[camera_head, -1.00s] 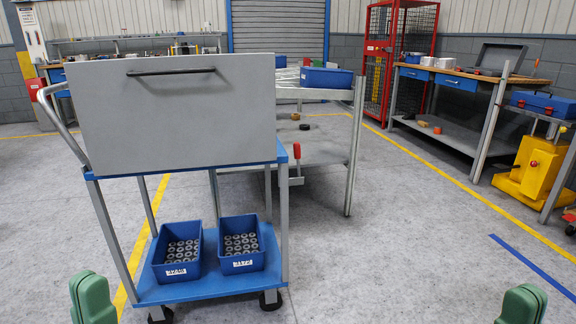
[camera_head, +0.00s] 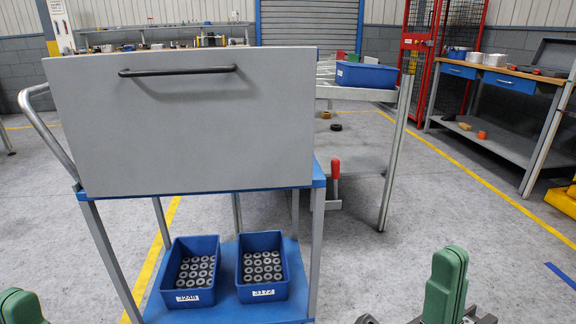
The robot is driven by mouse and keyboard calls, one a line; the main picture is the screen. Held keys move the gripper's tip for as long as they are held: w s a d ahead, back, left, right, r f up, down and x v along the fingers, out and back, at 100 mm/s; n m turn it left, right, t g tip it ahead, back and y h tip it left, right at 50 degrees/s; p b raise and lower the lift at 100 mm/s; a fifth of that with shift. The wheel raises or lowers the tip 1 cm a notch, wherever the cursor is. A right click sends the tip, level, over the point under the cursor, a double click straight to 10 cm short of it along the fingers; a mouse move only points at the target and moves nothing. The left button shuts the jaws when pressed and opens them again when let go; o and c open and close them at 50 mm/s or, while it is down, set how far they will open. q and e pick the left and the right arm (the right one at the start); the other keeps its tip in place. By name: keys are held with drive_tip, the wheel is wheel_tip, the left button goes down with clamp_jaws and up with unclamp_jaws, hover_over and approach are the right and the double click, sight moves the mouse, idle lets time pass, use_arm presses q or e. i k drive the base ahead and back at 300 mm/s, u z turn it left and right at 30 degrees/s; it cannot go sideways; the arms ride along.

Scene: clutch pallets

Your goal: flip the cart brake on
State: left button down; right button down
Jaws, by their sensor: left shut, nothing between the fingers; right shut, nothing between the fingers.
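The cart (camera_head: 230,318) stands ahead, left of centre, with blue shelves, grey posts and a large grey box with a dark handle on top. A red-handled lever (camera_head: 335,169), which looks like the brake, stands upright beside the cart's right post, with a grey bracket at its foot. My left gripper (camera_head: 22,306) shows as a green piece at the bottom left corner, mostly cut off. My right gripper (camera_head: 445,285) shows as green and grey parts at the bottom right, nearer to me than the lever. Both are shut, empty and apart from the cart.
Two blue bins (camera_head: 190,272) of metal rings sit on the cart's lower shelf. A metal table (camera_head: 390,150) with a blue bin stands close behind the cart. A workbench (camera_head: 500,150) and a red cage (camera_head: 425,60) are at the back right. Floor right of the cart is clear.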

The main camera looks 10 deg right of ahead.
sight(335, 163)
drive_tip(key=z, duration=0.4)
drive_tip(key=i, duration=1.2)
drive_tip(key=z, duration=0.25)
